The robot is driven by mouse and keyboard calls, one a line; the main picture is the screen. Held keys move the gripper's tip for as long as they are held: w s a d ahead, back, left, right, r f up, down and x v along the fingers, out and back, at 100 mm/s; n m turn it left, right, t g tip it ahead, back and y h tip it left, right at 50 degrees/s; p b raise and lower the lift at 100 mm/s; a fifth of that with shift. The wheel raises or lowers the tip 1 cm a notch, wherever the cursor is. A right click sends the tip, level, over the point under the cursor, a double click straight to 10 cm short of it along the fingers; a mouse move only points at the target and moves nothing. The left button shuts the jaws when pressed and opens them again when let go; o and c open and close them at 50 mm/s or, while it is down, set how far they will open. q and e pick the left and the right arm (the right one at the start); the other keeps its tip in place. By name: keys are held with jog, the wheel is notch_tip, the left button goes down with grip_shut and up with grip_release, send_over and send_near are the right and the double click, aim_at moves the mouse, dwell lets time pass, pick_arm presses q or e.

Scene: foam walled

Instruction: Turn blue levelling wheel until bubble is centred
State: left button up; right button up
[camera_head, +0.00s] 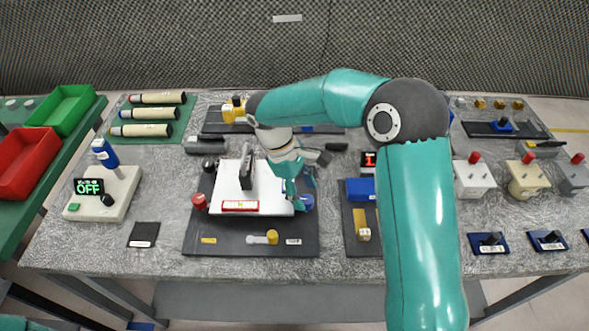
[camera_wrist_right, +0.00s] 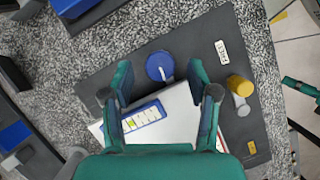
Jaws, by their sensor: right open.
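The blue levelling wheel (camera_wrist_right: 160,66) lies on the dark base, with a pale mark on its top; in the head view the wheel (camera_head: 308,202) shows at the right corner of the white plate (camera_head: 226,187). My right gripper (camera_wrist_right: 160,76) is open. Its fingers appear on either side of the wheel in the wrist view, with gaps; the height above it is unclear. A blue-framed vial (camera_wrist_right: 142,115) lies on the plate, partly between the fingers; its bubble's exact position is too small to tell. A red-framed vial (camera_head: 240,206) lies along the plate's front. My left gripper is not seen.
A red wheel (camera_head: 199,202) stands at the plate's left corner. A yellow knob (camera_wrist_right: 239,86) stands on the base near the blue wheel. A blue block (camera_head: 360,189) on another dark panel is to the right. A black upright part (camera_head: 246,172) stands at the plate.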

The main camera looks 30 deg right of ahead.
jog(key=v, duration=0.9)
jog(key=shift+w+r, duration=0.15)
jog(key=shift+r, duration=0.15)
jog(key=shift+a, duration=0.15)
